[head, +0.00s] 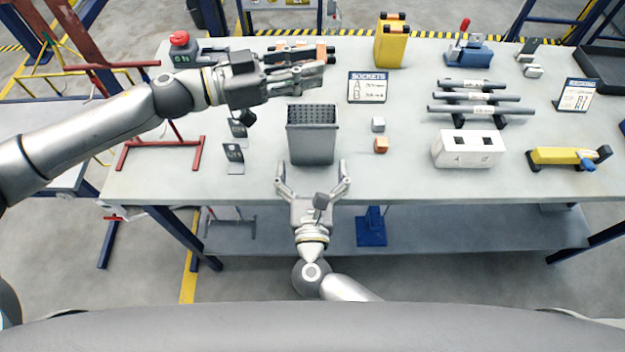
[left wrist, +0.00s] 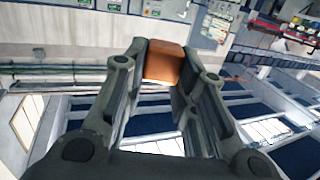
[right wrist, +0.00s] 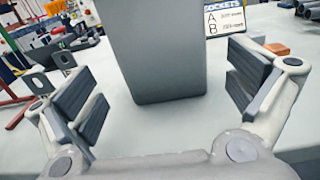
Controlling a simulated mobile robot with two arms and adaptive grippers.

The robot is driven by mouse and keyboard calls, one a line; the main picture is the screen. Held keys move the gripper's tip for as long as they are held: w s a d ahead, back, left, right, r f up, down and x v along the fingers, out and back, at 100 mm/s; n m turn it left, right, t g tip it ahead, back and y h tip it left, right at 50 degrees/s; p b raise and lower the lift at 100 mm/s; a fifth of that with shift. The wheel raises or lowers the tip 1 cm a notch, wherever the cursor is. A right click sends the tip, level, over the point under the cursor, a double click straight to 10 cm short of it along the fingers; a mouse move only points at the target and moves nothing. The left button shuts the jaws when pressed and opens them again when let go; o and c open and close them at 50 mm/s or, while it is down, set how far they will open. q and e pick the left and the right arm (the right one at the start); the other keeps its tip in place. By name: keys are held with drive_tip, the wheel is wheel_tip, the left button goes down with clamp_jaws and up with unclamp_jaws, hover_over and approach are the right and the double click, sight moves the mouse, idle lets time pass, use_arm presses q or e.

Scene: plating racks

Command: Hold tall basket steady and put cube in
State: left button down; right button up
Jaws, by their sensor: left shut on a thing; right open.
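The tall grey basket (head: 312,145) stands upright on the table near its front edge, and its open top shows a dark ribbed inside. In the right wrist view the basket (right wrist: 155,50) rises ahead, between the finger lines. My right gripper (head: 313,172) is open in front of the basket, with a gap on both sides. My left gripper (head: 318,76) is above and behind the basket's top. It is shut on an orange-brown cube (left wrist: 163,62), seen between its fingertips in the left wrist view.
A sockets sign (head: 367,87) stands behind the cubes. A white two-hole block (head: 467,149) and a rack of grey bars (head: 472,97) are on the right. Small dark stands (head: 233,155) and a red frame (head: 160,143) are on the left.

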sight(312, 149)
drive_tip(key=w, duration=0.8)
drive_tip(key=shift+w+f, duration=0.1)
drive_tip(key=shift+w, duration=0.1)
drive_tip(key=c, duration=0.8)
